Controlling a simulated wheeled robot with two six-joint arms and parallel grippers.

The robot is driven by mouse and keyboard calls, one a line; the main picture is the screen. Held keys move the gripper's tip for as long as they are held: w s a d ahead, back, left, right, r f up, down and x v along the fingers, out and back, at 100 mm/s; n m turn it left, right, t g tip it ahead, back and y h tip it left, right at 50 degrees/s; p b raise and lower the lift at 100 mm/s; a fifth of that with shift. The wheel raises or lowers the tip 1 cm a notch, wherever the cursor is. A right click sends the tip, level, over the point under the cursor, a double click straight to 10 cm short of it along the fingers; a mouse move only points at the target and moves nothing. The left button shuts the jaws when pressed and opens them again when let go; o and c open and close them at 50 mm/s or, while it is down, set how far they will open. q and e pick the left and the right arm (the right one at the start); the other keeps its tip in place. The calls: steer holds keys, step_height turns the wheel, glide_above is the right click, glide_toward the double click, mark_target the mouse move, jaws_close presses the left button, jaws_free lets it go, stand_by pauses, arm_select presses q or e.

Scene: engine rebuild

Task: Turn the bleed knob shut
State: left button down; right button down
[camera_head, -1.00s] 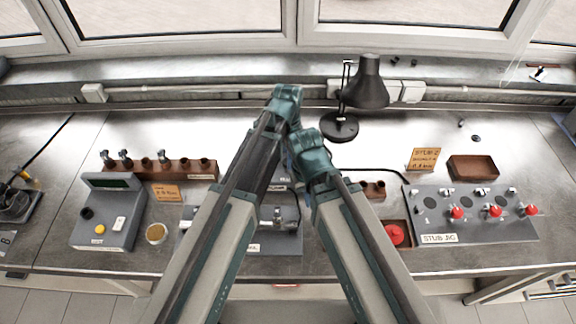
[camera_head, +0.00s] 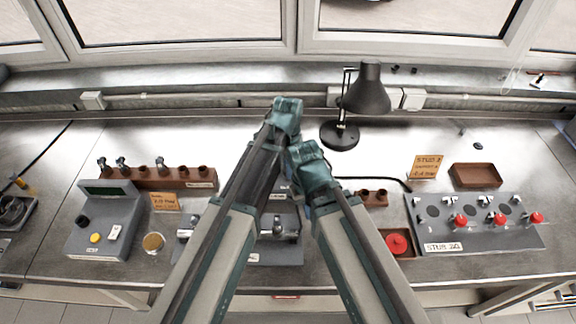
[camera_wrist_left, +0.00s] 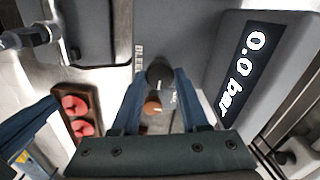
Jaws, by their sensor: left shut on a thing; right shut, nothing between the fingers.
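In the left wrist view a dark round knob (camera_wrist_left: 159,70), which I take for the bleed knob, sits between the fingertips of my left gripper (camera_wrist_left: 157,78). The left gripper is shut on it. A grey gauge with a lit display (camera_wrist_left: 247,68) reading "0.0 bar" stands to the right of the knob. In the head view the left wrist (camera_head: 287,112) is above the bench's middle, and the arms hide its fingertips and the knob. My right gripper (camera_head: 309,166) is lower and just right of it, shut and empty; its fingertips are hard to make out.
A black lamp (camera_head: 366,90) stands behind my right arm. The stub jig (camera_head: 475,235) with red knobs and a brown tray (camera_head: 474,176) lie to the right. A grey console (camera_head: 105,225) and a brown rack (camera_head: 180,179) lie to the left. The two wrists are very close together.

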arm_select(q)
steer(key=n, duration=1.4)
steer(key=shift+n, duration=1.9)
steer(key=shift+c, duration=2.1)
jaws_free()
